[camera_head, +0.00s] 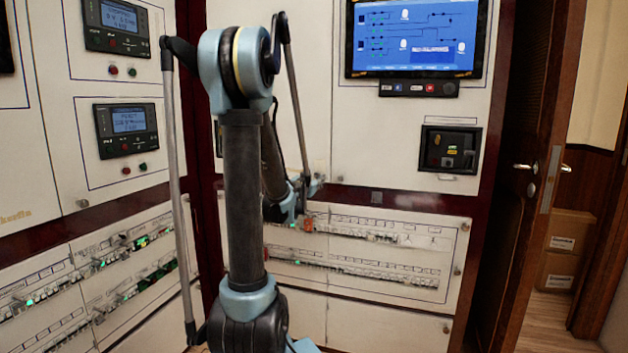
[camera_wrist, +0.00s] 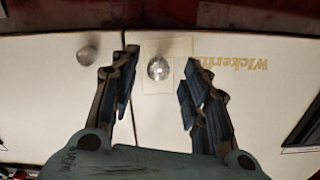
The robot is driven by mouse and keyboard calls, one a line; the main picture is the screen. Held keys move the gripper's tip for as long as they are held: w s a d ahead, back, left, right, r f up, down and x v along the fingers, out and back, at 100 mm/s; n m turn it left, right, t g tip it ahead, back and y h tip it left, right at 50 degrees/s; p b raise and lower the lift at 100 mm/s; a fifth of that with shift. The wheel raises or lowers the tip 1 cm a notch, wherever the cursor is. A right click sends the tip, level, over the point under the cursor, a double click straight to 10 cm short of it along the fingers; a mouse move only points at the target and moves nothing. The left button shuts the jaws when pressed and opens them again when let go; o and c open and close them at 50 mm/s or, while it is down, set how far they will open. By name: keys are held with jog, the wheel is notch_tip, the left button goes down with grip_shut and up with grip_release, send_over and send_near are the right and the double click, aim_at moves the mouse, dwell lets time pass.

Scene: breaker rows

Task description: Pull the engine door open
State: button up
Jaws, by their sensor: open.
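A dark wooden door (camera_head: 527,150) with a metal handle stands ajar at the right of the head view; no label shows whether it is the engine door. My gripper (camera_wrist: 162,72) is open in the wrist view, its two dark fingers spread on either side of a round silver knob (camera_wrist: 158,67). The knob sits on a pale square plate on a white panel (camera_wrist: 60,110). I cannot tell whether the fingers touch the knob. In the head view my gripper is small and partly hidden behind my arm, in front of the white cabinet wall (camera_head: 400,150).
A second round knob (camera_wrist: 87,55) is left of the fingers in the wrist view. Breaker rows (camera_head: 385,272) line the lower panels. A blue screen (camera_head: 418,38) is on the back wall. Boxes (camera_head: 562,250) stand beyond the doorway, where some wooden floor (camera_head: 545,325) is clear.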

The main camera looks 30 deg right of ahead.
aim_at(316, 177)
jog(key=shift+x, duration=2.05)
grip_shut()
